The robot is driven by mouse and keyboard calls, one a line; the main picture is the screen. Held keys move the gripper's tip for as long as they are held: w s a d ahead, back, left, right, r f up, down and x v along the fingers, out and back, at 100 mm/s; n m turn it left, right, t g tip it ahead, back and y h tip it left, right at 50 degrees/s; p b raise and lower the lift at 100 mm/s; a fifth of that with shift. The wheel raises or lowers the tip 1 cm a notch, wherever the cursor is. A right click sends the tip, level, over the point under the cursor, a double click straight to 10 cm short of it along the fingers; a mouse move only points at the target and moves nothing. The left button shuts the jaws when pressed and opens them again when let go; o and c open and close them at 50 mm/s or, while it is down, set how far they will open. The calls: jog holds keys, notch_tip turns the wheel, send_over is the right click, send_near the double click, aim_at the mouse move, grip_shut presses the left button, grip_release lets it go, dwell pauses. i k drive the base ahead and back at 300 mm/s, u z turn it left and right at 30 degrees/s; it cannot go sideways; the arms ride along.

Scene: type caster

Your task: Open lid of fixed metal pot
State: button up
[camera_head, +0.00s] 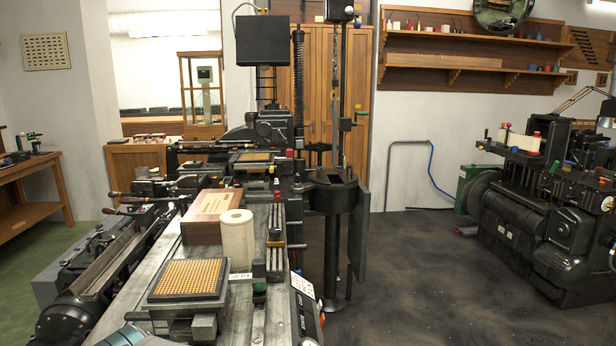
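A dark round metal pot (333,198) stands in the middle of the camera_head view, fixed on a dark post at the right side of the long machine. Its top is seen at a shallow angle among rods and machine parts. I cannot tell clearly whether its lid is open or shut. A dark upright plate (360,236) is beside the pot on its right.
The long machine bears a wooden box (210,212), a white roll (237,240) and a grid of brass pieces (188,277). A dark box (262,41) is high above it. Another black machine (540,210) stands at right. Floor (420,270) between them is clear.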

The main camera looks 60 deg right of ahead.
aim_at(348, 177)
jog(key=z, duration=2.35)
jog(key=k, duration=0.4)
jog(key=z, duration=0.8)
jog(key=i, duration=2.35)
jog(key=u, duration=0.7)
jog(key=i, duration=1.65)
jog(key=u, duration=0.65)
